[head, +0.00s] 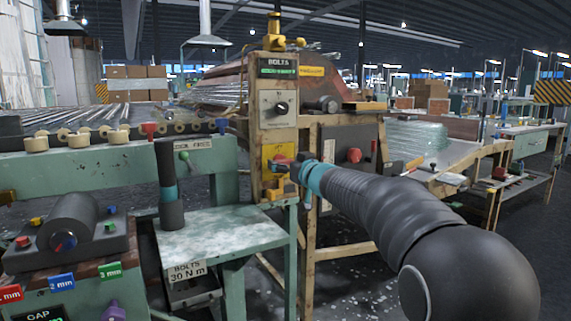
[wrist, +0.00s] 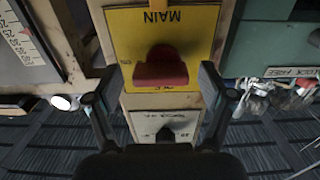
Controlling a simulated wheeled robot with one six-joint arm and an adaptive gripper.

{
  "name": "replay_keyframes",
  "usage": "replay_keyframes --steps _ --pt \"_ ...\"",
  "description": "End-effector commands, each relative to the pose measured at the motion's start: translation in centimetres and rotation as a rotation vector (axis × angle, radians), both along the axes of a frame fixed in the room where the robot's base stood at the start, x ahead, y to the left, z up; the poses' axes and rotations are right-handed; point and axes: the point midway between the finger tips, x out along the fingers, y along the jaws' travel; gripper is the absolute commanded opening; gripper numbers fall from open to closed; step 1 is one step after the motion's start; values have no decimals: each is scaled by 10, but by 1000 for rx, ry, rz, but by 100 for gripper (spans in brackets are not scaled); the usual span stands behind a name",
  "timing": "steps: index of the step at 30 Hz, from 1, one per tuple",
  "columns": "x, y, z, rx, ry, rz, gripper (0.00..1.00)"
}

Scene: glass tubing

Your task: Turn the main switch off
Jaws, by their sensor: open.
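The main switch is a red knob (wrist: 160,68) on a yellow plate (wrist: 150,22) lettered MAIN, which appears upside down in the wrist view. Its wide red grip lies across the plate. In the head view the yellow plate (head: 279,151) is on a worn beige post, and my gripper partly covers the knob. My gripper (wrist: 155,95) is open and empty, its fingers to the left and right of the knob with gaps on both sides. I cannot tell from these views whether the fingertips reach the knob's depth.
A pale panel with a black knob (head: 281,107) is directly above the yellow plate on the post; it also shows in the wrist view (wrist: 167,132). A dark box with a red knob (head: 353,155) is to the right. A green table (head: 215,232) stands at lower left.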

Motion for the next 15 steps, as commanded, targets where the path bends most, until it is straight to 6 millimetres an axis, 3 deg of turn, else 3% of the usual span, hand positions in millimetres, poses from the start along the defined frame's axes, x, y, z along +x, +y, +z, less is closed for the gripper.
replay_keyframes --steps 13,15 --pt "8 6 0 0 0 1 81" --pt "8 6 0 0 0 0 64"
